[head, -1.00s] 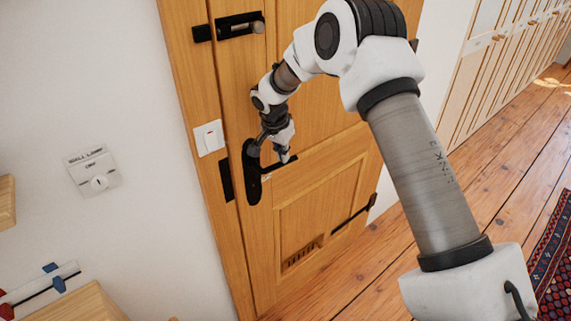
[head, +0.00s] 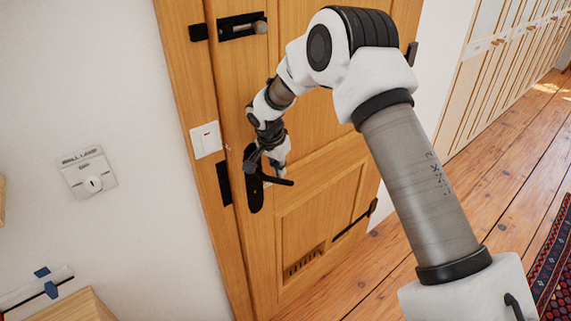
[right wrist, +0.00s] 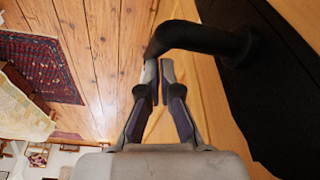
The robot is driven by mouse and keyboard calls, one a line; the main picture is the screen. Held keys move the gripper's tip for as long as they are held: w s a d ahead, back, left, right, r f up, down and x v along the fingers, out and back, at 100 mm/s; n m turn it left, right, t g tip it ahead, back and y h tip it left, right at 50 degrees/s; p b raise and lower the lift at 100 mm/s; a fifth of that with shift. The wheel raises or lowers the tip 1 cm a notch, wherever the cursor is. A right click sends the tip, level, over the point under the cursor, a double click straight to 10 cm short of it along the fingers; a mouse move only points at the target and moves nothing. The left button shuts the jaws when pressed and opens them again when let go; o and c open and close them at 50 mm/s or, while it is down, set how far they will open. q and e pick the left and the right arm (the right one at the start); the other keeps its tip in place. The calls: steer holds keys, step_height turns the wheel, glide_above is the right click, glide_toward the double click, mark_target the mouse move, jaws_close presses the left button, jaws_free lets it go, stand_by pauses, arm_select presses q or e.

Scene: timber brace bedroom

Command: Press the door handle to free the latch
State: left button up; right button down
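The black door handle (head: 281,181) sits on a dark backplate (head: 256,198) on the wooden door (head: 318,207). Its lever points right and slopes down. My right gripper (head: 272,170) is at the lever, partly overlapping it. In the right wrist view the black lever (right wrist: 200,37) bends across just beyond the fingertips of my right gripper (right wrist: 159,72). The fingers are drawn together, with only a thin gap and nothing seen between them. Exact contact with the lever is hard to tell. The door appears closed in its frame. My left gripper is not in view.
A black bolt (head: 240,26) is above the handle. A light switch (head: 206,139) is on the frame, and a wall lamp switch (head: 90,179) is on the wall. The wooden floor (head: 470,205) right of the door is mostly clear, with a patterned rug (head: 552,258) at the edge.

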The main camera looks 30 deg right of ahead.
steer(key=shift+s+a+r, duration=0.15)
steer(key=shift+s+a, duration=0.1)
steer(key=shift+a, duration=0.3)
steer(key=shift+s, duration=0.15)
steer(key=shift+r, duration=0.15)
steer(key=v, duration=1.2)
steer(key=shift+d, duration=0.1)
